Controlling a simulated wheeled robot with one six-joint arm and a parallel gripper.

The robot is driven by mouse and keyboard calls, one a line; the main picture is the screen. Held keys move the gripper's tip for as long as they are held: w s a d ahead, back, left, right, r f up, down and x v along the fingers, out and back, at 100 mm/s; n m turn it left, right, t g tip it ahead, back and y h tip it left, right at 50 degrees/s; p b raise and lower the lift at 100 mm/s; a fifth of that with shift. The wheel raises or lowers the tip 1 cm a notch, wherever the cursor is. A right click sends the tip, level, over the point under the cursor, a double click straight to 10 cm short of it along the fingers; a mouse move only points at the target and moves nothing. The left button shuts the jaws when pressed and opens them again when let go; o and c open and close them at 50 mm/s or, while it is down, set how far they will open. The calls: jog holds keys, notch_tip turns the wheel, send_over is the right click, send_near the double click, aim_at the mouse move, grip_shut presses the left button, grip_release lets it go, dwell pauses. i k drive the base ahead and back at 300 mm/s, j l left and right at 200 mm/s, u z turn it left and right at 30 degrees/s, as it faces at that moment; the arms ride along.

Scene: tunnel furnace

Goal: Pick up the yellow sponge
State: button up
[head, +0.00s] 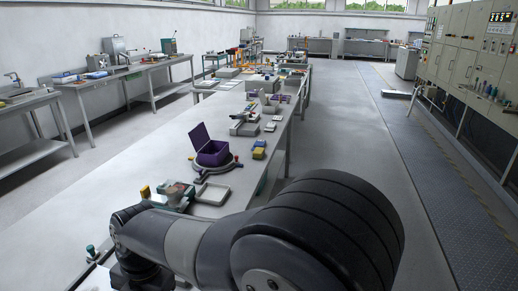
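I cannot tell for certain which thing is the yellow sponge. A small yellow block (258,154) lies on the long table (236,184), to the right of an open purple box (212,152), with a dark blue piece at it. Another small yellow thing (145,191) shows just behind my arm, at the left of some small items. My arm crosses the bottom of the head view and bends down at the left. My gripper is not in view; the arm's end is hidden or below the picture edge.
A shallow grey tray (213,194) lies in front of the purple box. A grey device (243,126) and several small objects stand farther along the table. The table's left part is bare. A wide floor aisle (350,130) runs right of it, beside control cabinets (470,50).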

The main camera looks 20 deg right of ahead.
aim_at(258, 153)
jog(key=i+l+z, duration=0.1)
jog(key=i+l, duration=0.3)
jog(key=i+l+z, duration=0.1)
jog(key=i+l, duration=0.3)
jog(key=i, duration=0.15)
jog(key=i+l+z, duration=0.1)
jog(key=i+l, duration=0.2)
jog(key=i, duration=0.2)
jog(key=i+l+z, duration=0.1)
jog(key=i+l, duration=0.2)
jog(key=i, duration=0.2)
jog(key=i+l+z, duration=0.1)
jog(key=i+l, duration=0.15)
jog(key=i, duration=0.25)
